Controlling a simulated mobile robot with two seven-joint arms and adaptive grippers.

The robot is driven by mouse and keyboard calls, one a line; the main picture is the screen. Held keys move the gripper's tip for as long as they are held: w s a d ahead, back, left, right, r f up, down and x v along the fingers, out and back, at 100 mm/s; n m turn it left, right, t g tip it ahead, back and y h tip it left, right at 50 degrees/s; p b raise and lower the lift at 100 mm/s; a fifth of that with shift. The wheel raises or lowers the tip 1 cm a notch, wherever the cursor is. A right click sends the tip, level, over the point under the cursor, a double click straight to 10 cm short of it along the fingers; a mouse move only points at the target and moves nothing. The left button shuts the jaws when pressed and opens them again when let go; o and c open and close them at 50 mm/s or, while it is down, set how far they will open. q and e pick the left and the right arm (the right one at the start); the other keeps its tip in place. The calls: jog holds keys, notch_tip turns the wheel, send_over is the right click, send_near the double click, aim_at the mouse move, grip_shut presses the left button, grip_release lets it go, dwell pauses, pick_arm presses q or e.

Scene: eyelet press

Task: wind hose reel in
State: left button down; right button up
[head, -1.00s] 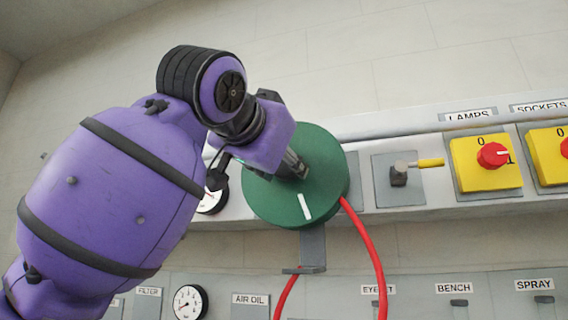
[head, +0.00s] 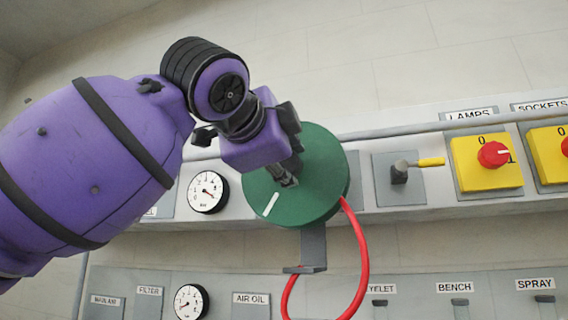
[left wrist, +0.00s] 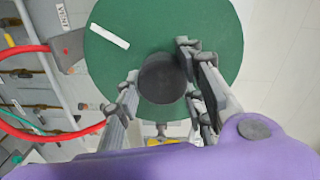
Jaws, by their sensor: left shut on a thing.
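The hose reel is a green disc (head: 318,190) with a white stripe on its face, mounted on the grey panel. In the left wrist view the green disc (left wrist: 215,28) has a round dark knob (left wrist: 162,79) in front of it. My left gripper (head: 287,175) is shut on this knob, with a finger on either side of it. The gripper hides the knob in the head view. A red hose (head: 362,250) leaves the reel's right edge and loops down below it, past a grey bracket (head: 313,248). My right gripper is not in view.
A pressure gauge (head: 208,192) is left of the reel. A lower panel carries another gauge (head: 190,301) and labelled switches.

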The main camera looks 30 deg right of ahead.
pick_arm(q)
jog(key=m, duration=0.3)
jog(key=f+m, duration=0.1)
jog(key=m, duration=0.2)
jog(key=shift+w, duration=0.2)
jog(key=m, duration=0.5)
jog(key=shift+w+t+y, duration=0.1)
jog(key=shift+t+y, duration=0.2)
jog(key=m, duration=0.5)
jog(key=shift+r+m, duration=0.15)
jog(key=shift+m, duration=0.15)
jog(key=m, duration=0.5)
jog(key=shift+a+r+t, duration=0.1)
jog(key=shift+t, duration=0.2)
jog(key=shift+r, duration=0.1)
jog(key=c, duration=1.2)
grip_release()
jog(key=shift+a+r, duration=0.1)
jog(key=shift+r, duration=0.1)
